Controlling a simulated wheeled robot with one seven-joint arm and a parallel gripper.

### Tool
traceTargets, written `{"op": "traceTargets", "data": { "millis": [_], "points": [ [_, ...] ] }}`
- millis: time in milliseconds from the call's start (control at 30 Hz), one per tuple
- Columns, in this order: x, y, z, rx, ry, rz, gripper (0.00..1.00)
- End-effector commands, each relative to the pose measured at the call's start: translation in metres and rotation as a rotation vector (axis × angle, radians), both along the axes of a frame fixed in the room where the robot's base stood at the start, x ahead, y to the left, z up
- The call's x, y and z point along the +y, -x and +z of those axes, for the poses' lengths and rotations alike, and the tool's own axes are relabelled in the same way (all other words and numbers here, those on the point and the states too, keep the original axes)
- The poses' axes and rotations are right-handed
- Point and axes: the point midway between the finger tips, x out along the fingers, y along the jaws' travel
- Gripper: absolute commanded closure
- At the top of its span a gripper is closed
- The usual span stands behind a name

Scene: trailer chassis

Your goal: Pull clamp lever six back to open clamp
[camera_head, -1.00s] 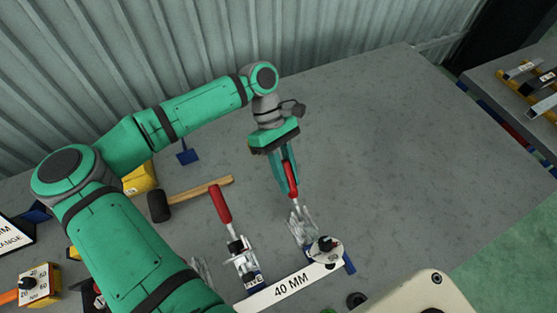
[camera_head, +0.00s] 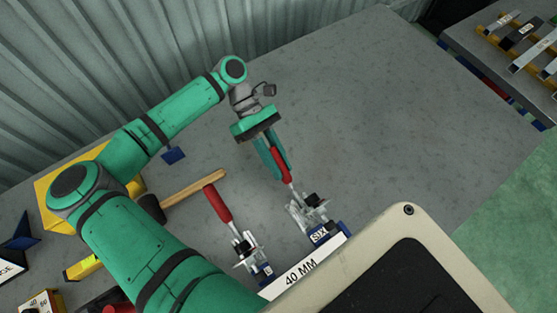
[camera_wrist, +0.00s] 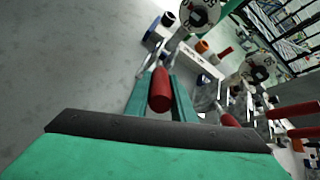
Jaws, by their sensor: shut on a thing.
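Clamp six (camera_head: 312,213) stands on the grey table beside its blue "SIX" label (camera_head: 319,235). Its lever has a red handle (camera_head: 281,166) that leans back, away from the white "40 MM" bar (camera_head: 302,274). My gripper (camera_head: 275,160) is shut on this red handle, with a green finger on either side. In the wrist view the end of the red handle (camera_wrist: 160,92) shows between my two fingers. The clamp's lower linkage is partly unclear at this size.
A neighbouring clamp with a red handle (camera_head: 217,204) stands to the left. A mallet (camera_head: 190,191) lies behind it. A small blue piece (camera_head: 174,155) is near the wall. The table right of my gripper is clear. A rack of bars (camera_head: 520,38) stands at upper right.

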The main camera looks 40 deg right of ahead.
Motion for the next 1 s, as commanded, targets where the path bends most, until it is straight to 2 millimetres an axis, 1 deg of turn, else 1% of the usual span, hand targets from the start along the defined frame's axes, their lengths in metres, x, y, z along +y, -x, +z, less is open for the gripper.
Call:
{"op": "traceTargets", "data": {
  "millis": [100,133,167,200,467,567,667,1000],
  "points": [
    [0.0,-0.001,-0.002,-0.003,-0.002,0.004,1.0],
    [0.0,-0.001,-0.002,-0.003,-0.002,0.004,0.71],
    [0.0,-0.001,-0.002,-0.003,-0.002,0.004,0.63],
    [0.0,-0.001,-0.002,-0.003,-0.002,0.002,0.59],
    [-0.001,-0.001,-0.001,-0.003,-0.001,-0.001,0.59],
    [-0.001,-0.004,0.001,-0.003,-0.002,0.001,0.59],
    [-0.001,-0.013,0.007,-0.004,-0.003,0.001,0.59],
    [-0.004,-0.064,0.041,-0.003,-0.003,0.001,0.59]
  ]
}}
